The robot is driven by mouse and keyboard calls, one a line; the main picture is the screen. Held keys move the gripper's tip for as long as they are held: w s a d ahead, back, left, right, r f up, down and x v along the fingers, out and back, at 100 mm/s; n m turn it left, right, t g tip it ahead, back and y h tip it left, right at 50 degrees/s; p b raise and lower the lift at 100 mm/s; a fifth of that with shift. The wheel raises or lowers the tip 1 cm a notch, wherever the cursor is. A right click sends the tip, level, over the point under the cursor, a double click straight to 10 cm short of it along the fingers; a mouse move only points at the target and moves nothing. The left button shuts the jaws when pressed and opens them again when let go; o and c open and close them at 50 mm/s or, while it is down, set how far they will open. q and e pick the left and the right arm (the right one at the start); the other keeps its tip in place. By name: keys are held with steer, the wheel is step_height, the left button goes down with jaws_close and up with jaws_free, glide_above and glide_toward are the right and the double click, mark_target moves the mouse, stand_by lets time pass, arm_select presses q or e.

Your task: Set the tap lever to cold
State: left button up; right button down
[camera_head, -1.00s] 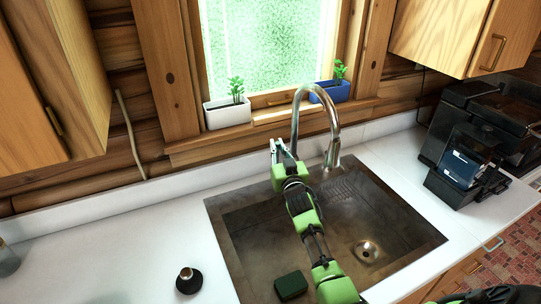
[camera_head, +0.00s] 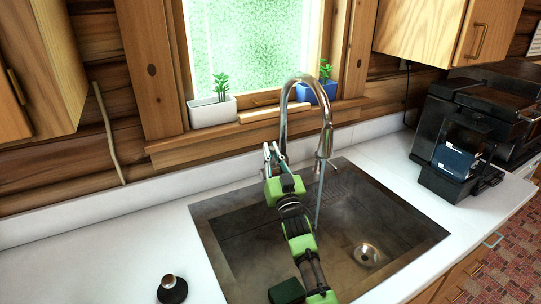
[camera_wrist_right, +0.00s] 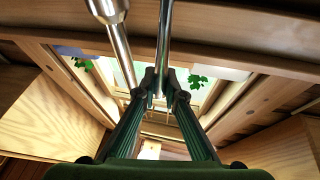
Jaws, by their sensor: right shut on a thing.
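The metal tap (camera_head: 284,112) rises in a high arch behind the sink. A thin stream of water (camera_head: 318,205) falls from its spout into the basin. My right gripper (camera_head: 272,150) is at the left side of the tap's base, shut on the tap lever, which its fingers mostly hide in the head view. In the right wrist view my right gripper (camera_wrist_right: 159,80) has its fingertips close together by a thin metal rod; the tap's spout (camera_wrist_right: 108,12) shows to the left. I cannot tell the hot and cold sides. My left gripper is out of view.
The dark sink (camera_head: 215,245) holds a green sponge (camera_head: 287,291). White (camera_head: 213,112) and blue (camera_head: 318,92) planters stand on the windowsill. A dark round object (camera_head: 172,290) is on the left counter. A black coffee machine (camera_head: 458,155) stands at right.

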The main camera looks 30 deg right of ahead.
steer(key=shift+f, duration=0.1)
steer(key=c, duration=2.1)
jaws_free()
step_height(320, 180, up, 10)
steer(key=shift+r, duration=0.1)
